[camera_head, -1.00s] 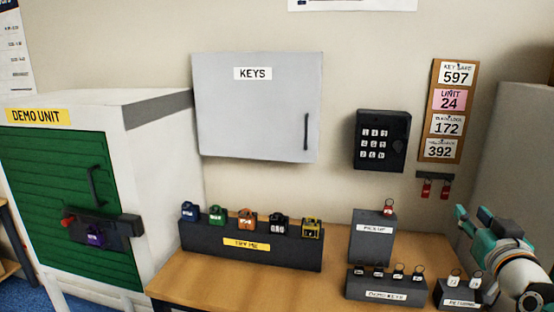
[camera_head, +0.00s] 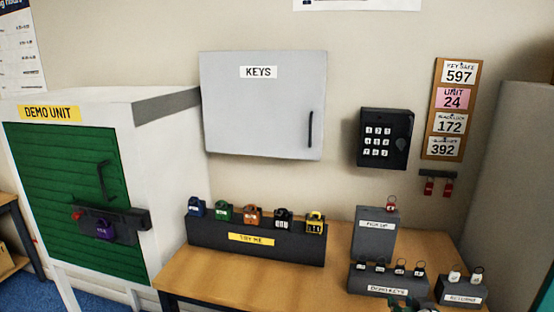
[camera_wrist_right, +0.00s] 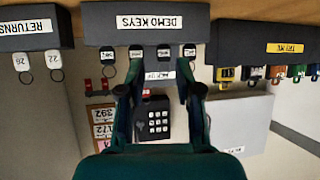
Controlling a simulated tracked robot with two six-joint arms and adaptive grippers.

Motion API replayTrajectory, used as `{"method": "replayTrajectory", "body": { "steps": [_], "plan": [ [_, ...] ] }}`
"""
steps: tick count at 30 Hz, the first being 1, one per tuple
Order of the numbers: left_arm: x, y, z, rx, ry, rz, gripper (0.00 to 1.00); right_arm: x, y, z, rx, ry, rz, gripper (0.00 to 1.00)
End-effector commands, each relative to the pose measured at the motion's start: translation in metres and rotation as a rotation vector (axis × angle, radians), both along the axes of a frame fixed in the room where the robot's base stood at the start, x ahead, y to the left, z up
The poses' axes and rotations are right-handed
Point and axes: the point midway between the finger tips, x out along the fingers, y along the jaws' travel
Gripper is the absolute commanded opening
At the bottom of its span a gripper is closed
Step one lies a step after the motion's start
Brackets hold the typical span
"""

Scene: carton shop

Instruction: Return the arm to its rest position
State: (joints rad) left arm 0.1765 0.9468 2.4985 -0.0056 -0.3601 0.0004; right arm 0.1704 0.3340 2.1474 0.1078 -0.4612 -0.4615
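My right gripper shows best in the right wrist view (camera_wrist_right: 160,92), with two dark fingertips apart and nothing held between them. In the head view only a dark piece, likely of this gripper (camera_head: 412,306), shows at the bottom edge in front of the demo keys block (camera_head: 390,290). A bit of my teal arm shows at the lower right edge. The rest of the right arm is out of frame. My left gripper is in neither view.
The wooden table (camera_head: 225,284) holds the padlock stand (camera_head: 215,238), pick up block (camera_head: 372,241) and returns block (camera_head: 462,294) with two tags. A grey key cabinet (camera_head: 262,120), keypad safe (camera_head: 383,120) and number board (camera_head: 435,108) hang behind. The green-doored demo unit (camera_head: 45,185) stands left.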

Motion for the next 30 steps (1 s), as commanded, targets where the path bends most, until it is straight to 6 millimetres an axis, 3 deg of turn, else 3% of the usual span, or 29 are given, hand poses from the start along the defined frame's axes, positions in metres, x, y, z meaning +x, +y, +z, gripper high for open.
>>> {"method": "replayTrajectory", "body": {
  "steps": [1, 6, 8, 12, 15, 18, 21, 30],
  "plan": [
    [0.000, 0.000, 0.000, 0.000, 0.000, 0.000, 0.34, -0.009, 0.016, -0.041, 0.020, 0.082, 0.030, 0.34],
    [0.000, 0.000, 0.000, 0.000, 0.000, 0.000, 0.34, -0.058, 0.067, -0.151, 0.100, 0.333, 0.104, 0.34],
    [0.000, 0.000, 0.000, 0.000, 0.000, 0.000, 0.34, -0.083, 0.085, -0.186, 0.133, 0.426, 0.128, 0.34],
    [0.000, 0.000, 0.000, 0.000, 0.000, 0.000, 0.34, -0.154, 0.125, -0.253, 0.215, 0.651, 0.168, 0.34],
    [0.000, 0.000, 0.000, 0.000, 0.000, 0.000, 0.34, -0.208, 0.148, -0.285, 0.272, 0.799, 0.180, 0.34],
    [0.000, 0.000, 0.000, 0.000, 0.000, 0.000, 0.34, -0.254, 0.164, -0.300, 0.324, 0.921, 0.173, 0.34],
    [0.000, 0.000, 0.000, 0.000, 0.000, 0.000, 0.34, -0.285, 0.171, -0.301, 0.378, 1.004, 0.136, 0.34],
    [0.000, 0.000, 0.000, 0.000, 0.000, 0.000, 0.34, -0.288, 0.173, -0.300, 0.418, 1.024, 0.081, 0.34]
  ]
}}
